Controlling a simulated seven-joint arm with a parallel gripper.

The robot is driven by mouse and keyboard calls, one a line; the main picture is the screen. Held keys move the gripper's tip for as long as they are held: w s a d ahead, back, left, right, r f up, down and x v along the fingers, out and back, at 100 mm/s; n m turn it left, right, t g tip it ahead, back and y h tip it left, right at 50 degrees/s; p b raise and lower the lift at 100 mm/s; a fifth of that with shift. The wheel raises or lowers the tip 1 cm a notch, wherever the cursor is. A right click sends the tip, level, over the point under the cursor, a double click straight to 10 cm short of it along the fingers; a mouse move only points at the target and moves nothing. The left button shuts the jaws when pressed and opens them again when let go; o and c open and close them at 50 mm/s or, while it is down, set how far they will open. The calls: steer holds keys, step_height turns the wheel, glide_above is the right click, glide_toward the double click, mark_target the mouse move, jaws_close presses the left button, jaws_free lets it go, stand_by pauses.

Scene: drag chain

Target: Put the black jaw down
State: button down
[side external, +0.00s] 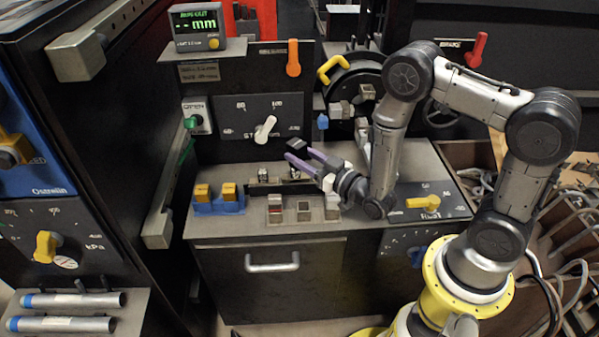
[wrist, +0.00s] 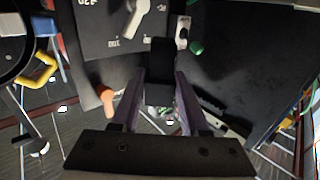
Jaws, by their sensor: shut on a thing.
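The black jaw (side external: 297,143) is a small dark block held above the bench at the tips of my purple fingers. My gripper (side external: 302,154) is shut on it, left of my wrist in the side external view. In the wrist view the black jaw (wrist: 161,58) stands dark between the two fingertips of my gripper (wrist: 160,75). Below it in the side view, a low dark fixture (side external: 280,187) with small metal parts lies on the grey bench top (side external: 235,226). The jaw is apart from the bench, and its far side is hidden.
A blue tray (side external: 218,208) with yellow blocks stands on the bench's left. Grey blocks (side external: 304,211) line the front edge. Behind is a panel with a white knob (side external: 265,129) and an orange handle (side external: 293,58). A display (side external: 197,27) stands above. A yellow handle (side external: 423,203) lies right.

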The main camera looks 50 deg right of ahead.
steer(key=s+a+f, duration=0.1)
steer(key=s+f, duration=0.3)
steer(key=f, duration=0.1)
steer(key=shift+f+y, duration=0.2)
steer(key=shift+y, duration=0.1)
steer(key=shift+d, duration=0.1)
